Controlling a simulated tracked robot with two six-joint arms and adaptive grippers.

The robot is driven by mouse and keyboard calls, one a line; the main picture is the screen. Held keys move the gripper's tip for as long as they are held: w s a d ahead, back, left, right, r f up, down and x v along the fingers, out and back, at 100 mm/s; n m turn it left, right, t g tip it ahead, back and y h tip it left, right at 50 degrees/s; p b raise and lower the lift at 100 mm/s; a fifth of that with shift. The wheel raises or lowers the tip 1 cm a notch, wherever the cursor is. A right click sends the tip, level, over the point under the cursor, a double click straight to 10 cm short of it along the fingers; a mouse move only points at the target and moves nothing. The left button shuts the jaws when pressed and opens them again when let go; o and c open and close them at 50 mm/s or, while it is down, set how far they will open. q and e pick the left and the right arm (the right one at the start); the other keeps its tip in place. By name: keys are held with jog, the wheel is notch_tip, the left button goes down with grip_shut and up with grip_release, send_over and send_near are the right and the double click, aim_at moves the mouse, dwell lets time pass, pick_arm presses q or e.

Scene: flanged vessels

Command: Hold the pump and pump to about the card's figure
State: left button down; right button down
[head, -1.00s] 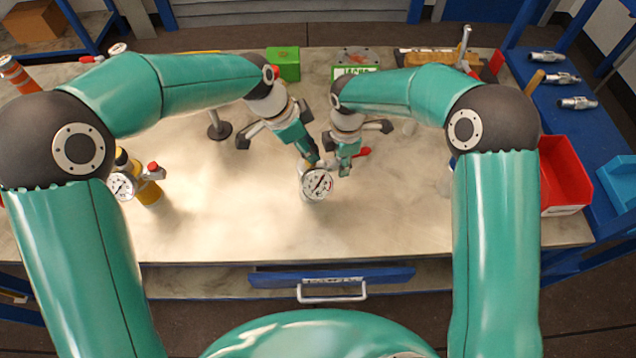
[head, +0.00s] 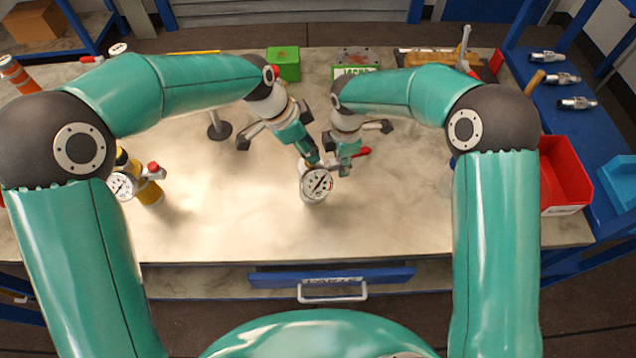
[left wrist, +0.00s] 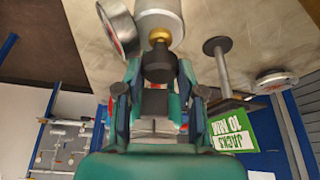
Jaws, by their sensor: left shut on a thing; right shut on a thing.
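The pump (head: 314,196) stands on the near middle of the bench. Its round white gauge (head: 316,185) faces me; the needle slants to the upper right and the figures are too small to read. My left gripper (head: 312,158) is shut on a dark part at the pump's top, seen beyond a brass collar in the left wrist view (left wrist: 158,72). My right gripper (head: 347,157) is shut on the pump's lever, whose red end (head: 361,152) shows beside the fingers. The green-edged card (head: 356,70) at the back is partly hidden; in the left wrist view it is upside down (left wrist: 232,130) and starts "JACKS".
A yellow cylinder with a gauge (head: 147,190) stands at the left. A small post (head: 218,127) and a green box (head: 284,64) are behind my left gripper. A red bin (head: 564,177) is at the right. The front of the bench is clear.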

dwell(0.7)
pick_arm(q)
jog(key=c, duration=0.7)
grip_release()
jog(key=shift+v, duration=3)
jog(key=w+v, duration=0.1)
jog(key=v, duration=1)
jog(key=shift+s+a+r, duration=0.15)
jog(key=shift+s+r, duration=0.25)
jog(key=shift+s, duration=0.05)
pick_arm(e)
jog(key=c, duration=0.9)
grip_release()
